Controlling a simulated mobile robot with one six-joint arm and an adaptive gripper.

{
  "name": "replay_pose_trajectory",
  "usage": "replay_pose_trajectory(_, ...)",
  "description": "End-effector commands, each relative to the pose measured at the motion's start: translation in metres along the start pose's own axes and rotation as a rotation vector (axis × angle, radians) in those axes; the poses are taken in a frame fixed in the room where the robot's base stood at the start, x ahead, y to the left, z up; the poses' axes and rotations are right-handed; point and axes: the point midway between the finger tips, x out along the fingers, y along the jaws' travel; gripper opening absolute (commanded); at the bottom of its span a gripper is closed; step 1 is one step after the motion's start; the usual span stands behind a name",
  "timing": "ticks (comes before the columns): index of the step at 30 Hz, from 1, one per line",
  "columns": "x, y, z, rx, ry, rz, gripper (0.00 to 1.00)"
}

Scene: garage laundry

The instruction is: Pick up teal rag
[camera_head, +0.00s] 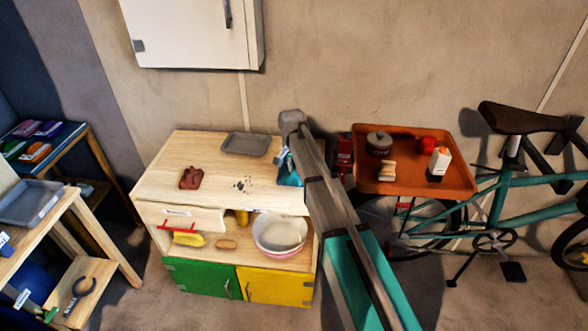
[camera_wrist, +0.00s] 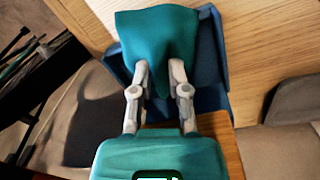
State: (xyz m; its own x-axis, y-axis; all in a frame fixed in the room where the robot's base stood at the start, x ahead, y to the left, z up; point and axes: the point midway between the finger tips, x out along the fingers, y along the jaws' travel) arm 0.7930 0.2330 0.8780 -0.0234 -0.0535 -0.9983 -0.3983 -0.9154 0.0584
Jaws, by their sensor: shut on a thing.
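The teal rag (camera_wrist: 157,33) fills the top centre of the wrist view, its lower part between the two fingertips of my gripper (camera_wrist: 160,70). My gripper is shut on the rag. A blue dustpan-like holder (camera_wrist: 211,60) lies directly behind and around the rag; whether the rag still touches it I cannot tell. In the head view the teal rag (camera_head: 289,179) shows at the right end of the wooden cabinet top, partly hidden by my arm.
The wooden cabinet top (camera_head: 212,201) also holds a grey tray (camera_head: 246,144), a reddish-brown cloth (camera_head: 191,178) and dark crumbs (camera_head: 243,184). An orange tray (camera_head: 413,186) with a pot and bottle stands to the right, beside a teal bicycle (camera_head: 495,208). The cabinet's left top is mostly clear.

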Motion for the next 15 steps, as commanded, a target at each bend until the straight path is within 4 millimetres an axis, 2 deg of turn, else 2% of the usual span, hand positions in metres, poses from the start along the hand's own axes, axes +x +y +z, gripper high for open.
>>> replay_pose_trajectory(8,-0.018,0.001,0.0,0.0,0.0,0.0,0.0)
replay_pose_trajectory(15,-0.043,0.002,0.0,-0.001,0.0,0.0,0.0)
